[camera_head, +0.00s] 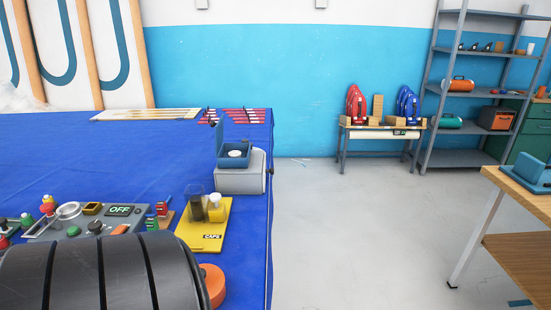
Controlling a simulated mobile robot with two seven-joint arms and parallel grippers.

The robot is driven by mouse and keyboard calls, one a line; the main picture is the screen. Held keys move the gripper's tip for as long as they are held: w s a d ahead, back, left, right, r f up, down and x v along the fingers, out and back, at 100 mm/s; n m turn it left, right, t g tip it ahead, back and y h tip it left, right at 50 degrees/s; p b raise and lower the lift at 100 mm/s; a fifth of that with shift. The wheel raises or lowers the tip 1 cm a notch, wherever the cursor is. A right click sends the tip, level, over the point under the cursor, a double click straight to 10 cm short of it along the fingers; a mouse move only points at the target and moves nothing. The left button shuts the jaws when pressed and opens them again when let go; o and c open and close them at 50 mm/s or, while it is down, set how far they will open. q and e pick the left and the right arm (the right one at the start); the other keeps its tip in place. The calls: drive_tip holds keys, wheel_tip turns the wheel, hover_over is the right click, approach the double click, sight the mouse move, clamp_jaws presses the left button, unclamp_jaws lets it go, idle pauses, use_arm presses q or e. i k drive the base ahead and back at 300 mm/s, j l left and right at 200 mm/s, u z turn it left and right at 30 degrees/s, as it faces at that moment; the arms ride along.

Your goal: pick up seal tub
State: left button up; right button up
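No container in the head view carries a readable seal label, so I cannot tell for certain which one is the seal tub. A yellow tray (204,240) marked with a word like CAPS stands near the right edge of the blue table. On it are a dark translucent cup (197,207) and a yellow container with a pale top (216,208), side by side and upright. Behind them, an open blue box (233,161) with a raised lid and a white round item inside sits on a grey block (242,181). Neither gripper is in view.
The blue-covered table (90,160) holds a grey control panel (75,232) with small bottles and knobs. A large dark banded cylinder (110,275) with an orange end fills the near left. Grey floor lies right of the table; a wooden bench (520,190) stands far right.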

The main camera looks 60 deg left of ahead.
sight(233, 154)
drive_tip(key=i+u, duration=0.45)
drive_tip(key=i+l+u, duration=0.15)
drive_tip(key=i+u, duration=0.3)
drive_tip(key=i+l+u, duration=0.25)
drive_tip(key=u, duration=0.2)
drive_tip(key=i+u, duration=0.3)
drive_tip(key=u, duration=0.15)
drive_tip(key=i+u, duration=0.25)
drive_tip(key=u, duration=0.15)
drive_tip(key=i+l+u, duration=0.15)
drive_tip(key=u, duration=0.3)
drive_tip(key=i+l+u, duration=0.3)
drive_tip(key=u, duration=0.15)
